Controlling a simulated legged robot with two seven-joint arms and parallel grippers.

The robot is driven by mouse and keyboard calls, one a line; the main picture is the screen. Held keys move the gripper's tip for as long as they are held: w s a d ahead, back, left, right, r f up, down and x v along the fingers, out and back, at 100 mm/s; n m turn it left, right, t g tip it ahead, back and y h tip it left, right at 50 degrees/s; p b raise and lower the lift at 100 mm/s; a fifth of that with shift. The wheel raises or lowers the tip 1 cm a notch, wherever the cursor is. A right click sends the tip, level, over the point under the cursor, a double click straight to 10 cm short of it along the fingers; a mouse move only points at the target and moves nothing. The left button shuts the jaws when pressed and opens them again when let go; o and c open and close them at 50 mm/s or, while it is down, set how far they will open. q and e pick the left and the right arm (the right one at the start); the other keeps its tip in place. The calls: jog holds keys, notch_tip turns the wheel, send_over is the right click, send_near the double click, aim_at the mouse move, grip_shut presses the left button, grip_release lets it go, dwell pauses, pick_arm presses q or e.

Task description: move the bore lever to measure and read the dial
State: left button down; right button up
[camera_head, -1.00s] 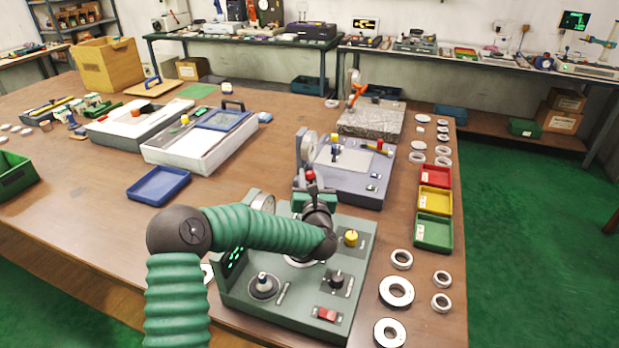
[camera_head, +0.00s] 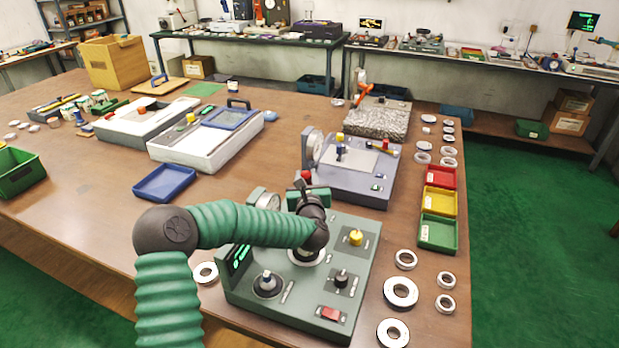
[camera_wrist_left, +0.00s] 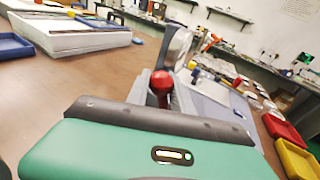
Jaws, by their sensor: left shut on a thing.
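The green bore gauge station (camera_head: 300,285) stands at the table's front, with a round dial (camera_head: 266,200), a green-lit display (camera_head: 240,257) and a yellow knob (camera_head: 355,237). The dial reading is too small to make out. My left gripper (camera_head: 309,188) is over the back of this station, shut on the bore lever, whose red ball (camera_head: 305,174) shows at its tip. The fingertips are largely hidden by the wrist. In the left wrist view the red ball (camera_wrist_left: 162,80) stands just beyond the green housing in front. My right gripper is not in view.
Several steel rings (camera_head: 401,292) lie right of the station, and one ring (camera_head: 205,272) lies left of it. Red, yellow and green trays (camera_head: 437,232) line the right edge. A grey-blue gauge (camera_head: 350,185) stands behind. A blue tray (camera_head: 164,183) lies left, with bare table around it.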

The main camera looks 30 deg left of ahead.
pick_arm(q)
jog(key=c, duration=1.1)
grip_release()
jog(key=shift+s+a, duration=0.1)
jog(key=shift+c, duration=0.2)
jog(key=p+v, duration=0.1)
jog(key=v, duration=1.5)
jog(key=shift+s+d, duration=0.3)
